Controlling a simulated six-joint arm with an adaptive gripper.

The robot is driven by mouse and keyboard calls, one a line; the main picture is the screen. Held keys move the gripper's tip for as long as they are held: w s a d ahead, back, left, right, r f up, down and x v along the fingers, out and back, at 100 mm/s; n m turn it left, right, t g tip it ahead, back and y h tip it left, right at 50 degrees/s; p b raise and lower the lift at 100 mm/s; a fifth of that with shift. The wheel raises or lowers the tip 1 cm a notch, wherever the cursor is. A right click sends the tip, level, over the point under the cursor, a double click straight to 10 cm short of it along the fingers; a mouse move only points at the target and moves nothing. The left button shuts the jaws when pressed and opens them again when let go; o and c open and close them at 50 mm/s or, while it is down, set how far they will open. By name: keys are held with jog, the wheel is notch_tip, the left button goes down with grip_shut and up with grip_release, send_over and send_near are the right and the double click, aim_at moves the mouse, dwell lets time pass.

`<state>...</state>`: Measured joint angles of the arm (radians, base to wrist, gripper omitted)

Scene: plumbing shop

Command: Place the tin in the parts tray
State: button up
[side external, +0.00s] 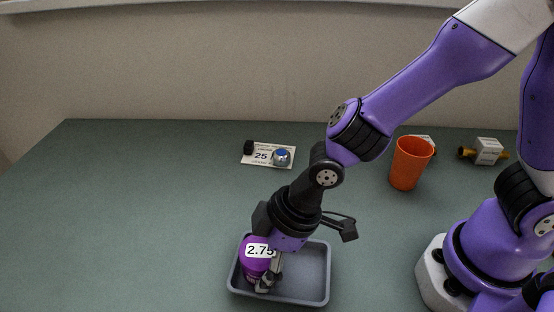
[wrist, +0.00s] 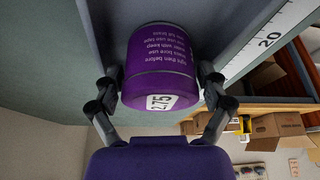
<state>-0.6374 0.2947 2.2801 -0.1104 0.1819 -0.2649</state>
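The tin is a purple can with a white "2.75" label (side external: 258,251); in the wrist view the tin (wrist: 160,65) sits between my two fingers, with printed text on its side. My gripper (side external: 268,275) is shut on it, with a finger against each side (wrist: 160,88). The parts tray is a shallow grey tray (side external: 311,270) on the bench. In the side view the tin is over the tray's left part, low within its outline. The gripper covers part of it, and I cannot tell whether its base touches the tray floor. The tray's right part is empty.
An orange cup (side external: 409,164) stands behind to the right, near brass fittings (side external: 486,151). A card marked 25 with a blue-silver ball (side external: 281,157) and a small black block (side external: 249,147) lie at the back. The bench left of the tray is clear. Cardboard boxes (wrist: 277,125) show in the wrist view.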

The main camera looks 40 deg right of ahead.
dwell(0.4)
jog(key=v, duration=1.3)
jog(key=d+r+m+t+h, duration=0.2)
jog(key=d+m, duration=0.8)
jog(key=d, duration=0.7)
jog(key=shift+s+r+m+t+h, duration=0.3)
jog(key=shift+r+m+t+h, duration=0.1)
jog(key=shift+r+h, duration=0.45)
